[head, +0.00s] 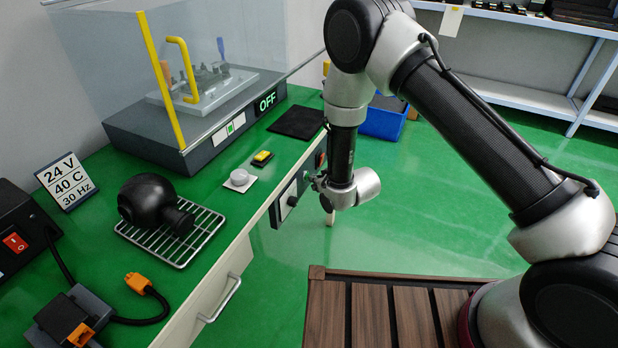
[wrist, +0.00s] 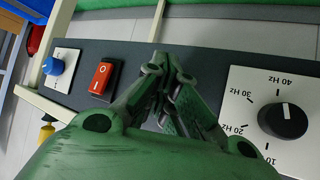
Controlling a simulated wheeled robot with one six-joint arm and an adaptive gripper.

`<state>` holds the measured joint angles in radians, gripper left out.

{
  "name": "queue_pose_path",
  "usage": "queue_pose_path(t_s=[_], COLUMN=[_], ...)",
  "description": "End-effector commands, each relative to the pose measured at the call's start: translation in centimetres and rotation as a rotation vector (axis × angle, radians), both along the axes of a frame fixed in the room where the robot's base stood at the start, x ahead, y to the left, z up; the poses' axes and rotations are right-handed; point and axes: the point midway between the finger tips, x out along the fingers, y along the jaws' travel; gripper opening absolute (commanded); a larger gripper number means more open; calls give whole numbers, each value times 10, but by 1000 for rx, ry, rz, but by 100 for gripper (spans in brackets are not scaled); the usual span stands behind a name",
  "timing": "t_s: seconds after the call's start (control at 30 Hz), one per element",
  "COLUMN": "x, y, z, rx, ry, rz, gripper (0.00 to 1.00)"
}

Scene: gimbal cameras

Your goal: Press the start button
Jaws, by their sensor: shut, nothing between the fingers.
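A dark machine base (head: 150,142) with a clear cover stands on the green bench and shows an OFF sign (head: 266,103). A small white plate with a green button (head: 230,128) is on its front; I cannot read any label. My gripper (head: 318,184) is beside a control panel (head: 282,207) on the bench's front edge. In the wrist view my gripper (wrist: 168,66) is shut and empty in front of that panel, between a red rocker switch (wrist: 102,77) and a black dial (wrist: 285,119) marked in Hz. I cannot tell whether the fingertips touch the panel.
A blue knob (wrist: 54,67) is left of the rocker switch.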

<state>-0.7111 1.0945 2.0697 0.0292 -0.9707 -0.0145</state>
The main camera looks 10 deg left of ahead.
Motion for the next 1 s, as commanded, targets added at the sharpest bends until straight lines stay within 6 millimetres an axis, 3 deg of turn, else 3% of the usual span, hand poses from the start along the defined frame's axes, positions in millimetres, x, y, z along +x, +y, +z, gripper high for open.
queue_pose_path(t_s=[0.83, 1.0], x=[-6, -10], y=[-16, -29], z=[1, 0], rx=[1, -1], ry=[-1, 0], rz=[0, -1], gripper=[0, 0])
